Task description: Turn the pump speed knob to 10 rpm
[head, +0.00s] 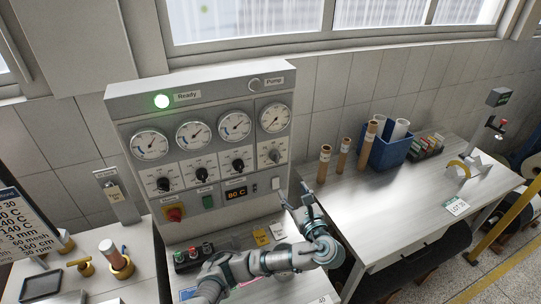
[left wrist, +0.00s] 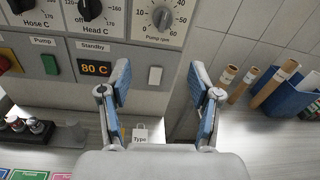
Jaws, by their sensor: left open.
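The pump rpm knob (head: 274,156) is the grey knob at the right end of the knob row on the control panel. It also shows at the top of the left wrist view (left wrist: 163,18), over a dial marked up to 60; its pointer setting is too small to tell. My left gripper (head: 293,193) is open and empty, in front of the panel's lower right edge, below the knob and apart from it. In the left wrist view its blue-padded fingers (left wrist: 161,72) stand wide apart below the knob, with a white switch (left wrist: 155,76) showing between them. My right gripper is out of view.
Three black knobs (head: 238,165) sit left of the pump knob, with gauges (head: 235,126) above. Below are an 80 C display (head: 236,193) and a red stop button (head: 174,214). A blue bin (head: 389,151) and cardboard tubes (head: 324,163) stand on the right table.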

